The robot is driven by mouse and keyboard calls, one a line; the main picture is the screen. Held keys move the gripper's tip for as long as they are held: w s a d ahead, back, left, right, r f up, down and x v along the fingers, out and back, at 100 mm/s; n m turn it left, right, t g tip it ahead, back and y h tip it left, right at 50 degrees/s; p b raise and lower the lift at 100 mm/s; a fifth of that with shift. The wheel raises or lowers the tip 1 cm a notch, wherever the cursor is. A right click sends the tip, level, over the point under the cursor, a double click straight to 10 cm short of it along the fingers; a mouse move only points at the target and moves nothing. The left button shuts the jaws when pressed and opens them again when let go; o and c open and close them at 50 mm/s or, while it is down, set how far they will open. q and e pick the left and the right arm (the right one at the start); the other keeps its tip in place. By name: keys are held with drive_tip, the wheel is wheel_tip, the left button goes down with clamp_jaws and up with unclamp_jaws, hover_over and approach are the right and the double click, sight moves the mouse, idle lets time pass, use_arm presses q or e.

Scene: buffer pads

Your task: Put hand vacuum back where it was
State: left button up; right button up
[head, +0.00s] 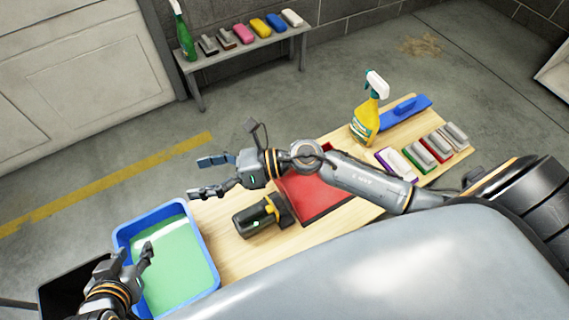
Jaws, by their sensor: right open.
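The hand vacuum (252,221), dark with a yellow part, lies on the wooden table (228,262). Its right end meets or overlaps the left edge of a red mat or tray (318,196); I cannot tell which. My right gripper (199,177) is open and empty, its fingers pointing left, above and left of the vacuum in the picture. Its arm crosses over the table and hides part of the red area. My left gripper (133,256) is at the lower left, over the blue tub (206,243), its fingers apart with nothing visible between them.
Green liquid or lining (172,270) fills the blue tub. A yellow spray bottle (366,122), blue float (405,109) and several coloured pads (437,147) stand at the table's right. A back bench (245,50) holds a green bottle (185,42) and more pads.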

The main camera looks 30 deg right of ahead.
drive_tip(key=w+d+r+m+t+h, duration=0.35)
drive_tip(key=r+m+t, duration=0.2)
drive_tip(key=m, duration=0.55)
drive_tip(key=w+d+r+m+t+h, duration=0.2)
drive_tip(key=d+r+m+t+h, duration=0.4)
drive_tip(key=m, duration=0.5)
drive_tip(key=s+d+f+m+h, duration=0.2)
drive_tip(key=d+f+m+h, duration=0.4)
drive_tip(key=m, duration=0.6)
drive_tip(key=s+f+m+g+y, duration=0.1)
drive_tip(key=s+f+m+g, duration=0.7)
drive_tip(key=s+f, duration=0.2)
drive_tip(key=shift+s+d+f+m+y, duration=0.25)
drive_tip(key=shift+d+f+m+y, duration=0.1)
drive_tip(key=shift+f+m, duration=0.1)
drive_tip(key=shift+g, duration=0.25)
